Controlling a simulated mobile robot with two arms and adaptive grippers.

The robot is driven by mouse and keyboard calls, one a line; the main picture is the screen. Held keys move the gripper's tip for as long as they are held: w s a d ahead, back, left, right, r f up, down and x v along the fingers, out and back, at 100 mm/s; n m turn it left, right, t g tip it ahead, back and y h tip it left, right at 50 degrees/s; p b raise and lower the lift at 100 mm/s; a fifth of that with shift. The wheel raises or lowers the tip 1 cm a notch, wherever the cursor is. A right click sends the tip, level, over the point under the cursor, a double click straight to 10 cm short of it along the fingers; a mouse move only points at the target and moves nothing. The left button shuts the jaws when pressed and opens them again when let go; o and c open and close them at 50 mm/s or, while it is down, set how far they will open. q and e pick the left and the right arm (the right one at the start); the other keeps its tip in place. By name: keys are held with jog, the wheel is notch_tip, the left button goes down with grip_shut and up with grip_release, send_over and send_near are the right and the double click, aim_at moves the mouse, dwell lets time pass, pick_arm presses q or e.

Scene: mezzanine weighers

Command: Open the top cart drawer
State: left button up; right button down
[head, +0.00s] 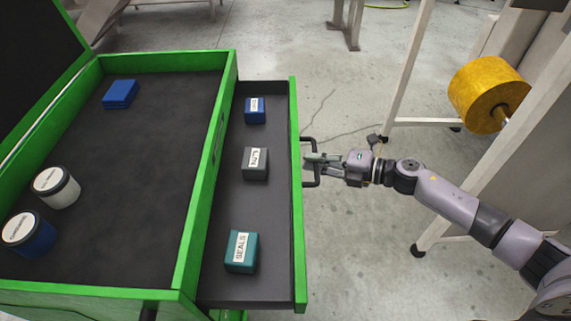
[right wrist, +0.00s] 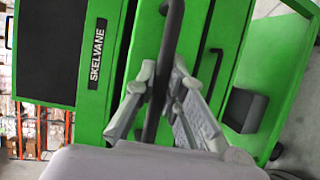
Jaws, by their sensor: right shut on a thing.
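The green cart (head: 231,75) stands at the left of the head view, and its top drawer (head: 299,220) is pulled out to the right. Inside the drawer lie a blue box (head: 255,111), a dark grey box (head: 256,164) and a teal box marked SEALS (head: 242,252). My right gripper (head: 312,160) is shut on the black drawer handle (head: 305,144). In the right wrist view, the fingers of the right gripper (right wrist: 160,92) are around the handle bar (right wrist: 171,35). My left gripper is not in view.
On the cart top are a blue box (head: 120,94), a white-labelled jar (head: 57,187) and a blue jar (head: 29,233). A yellow roll (head: 488,94) on a metal frame stands at the right. The concrete floor (head: 350,265) right of the drawer is clear.

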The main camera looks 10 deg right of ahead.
jog(key=s+d+b, duration=0.1)
jog(key=d, duration=0.5)
jog(key=shift+d+b, duration=0.2)
jog(key=shift+b, duration=0.15)
jog(key=shift+s, duration=0.1)
jog(key=c, duration=1.7)
grip_release()
jog(key=shift+o, duration=0.2)
jog(key=v, duration=1.2)
jog(key=shift+f, duration=0.15)
